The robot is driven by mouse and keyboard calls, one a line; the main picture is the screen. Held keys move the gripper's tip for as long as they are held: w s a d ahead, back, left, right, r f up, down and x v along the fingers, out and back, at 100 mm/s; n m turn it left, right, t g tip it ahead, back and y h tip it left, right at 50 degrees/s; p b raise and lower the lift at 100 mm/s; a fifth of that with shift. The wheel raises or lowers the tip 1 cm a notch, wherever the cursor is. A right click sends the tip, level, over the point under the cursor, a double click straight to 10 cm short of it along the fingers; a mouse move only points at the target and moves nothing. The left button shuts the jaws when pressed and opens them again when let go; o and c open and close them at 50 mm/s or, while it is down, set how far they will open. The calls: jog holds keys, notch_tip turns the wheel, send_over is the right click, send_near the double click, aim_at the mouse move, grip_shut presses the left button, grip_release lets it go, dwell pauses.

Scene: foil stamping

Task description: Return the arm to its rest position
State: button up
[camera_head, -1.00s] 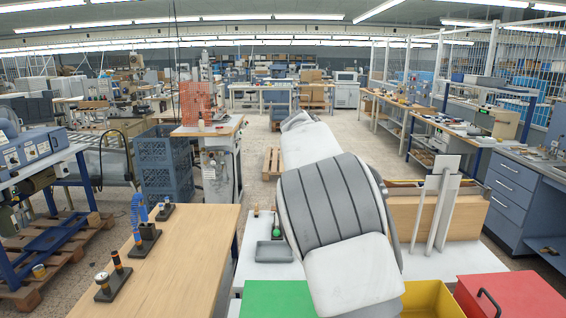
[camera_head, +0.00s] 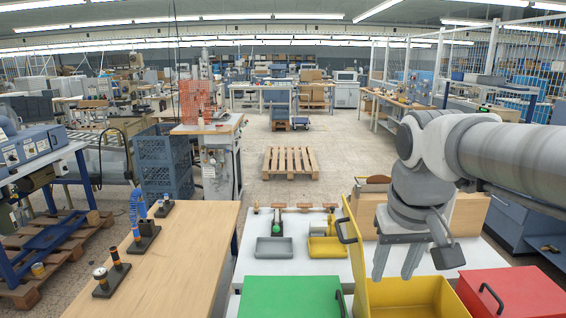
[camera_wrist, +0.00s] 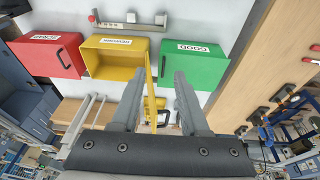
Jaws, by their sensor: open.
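The yellow lid (camera_head: 353,250) stands upright on the box's left side, close to the fingers. In the wrist view the lid shows nearly edge-on between the fingers; I cannot tell whether they touch it.
A green box (camera_head: 285,297) and a red box (camera_head: 515,292), both closed, flank the yellow one. A grey tray (camera_head: 273,248) and a small yellow tray (camera_head: 326,247) sit behind on the white table. A wooden table (camera_head: 180,250) is at left. A pallet (camera_head: 290,162) lies on the floor.

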jog(key=s+a+f+t, duration=0.2)
jog(key=s+f, duration=0.3)
jog(key=s, duration=0.4)
jog(key=shift+s+a+f+t+y+b, duration=0.3)
jog(key=shift+s+a+t+b, duration=0.1)
jog(key=shift+a+b, duration=0.1)
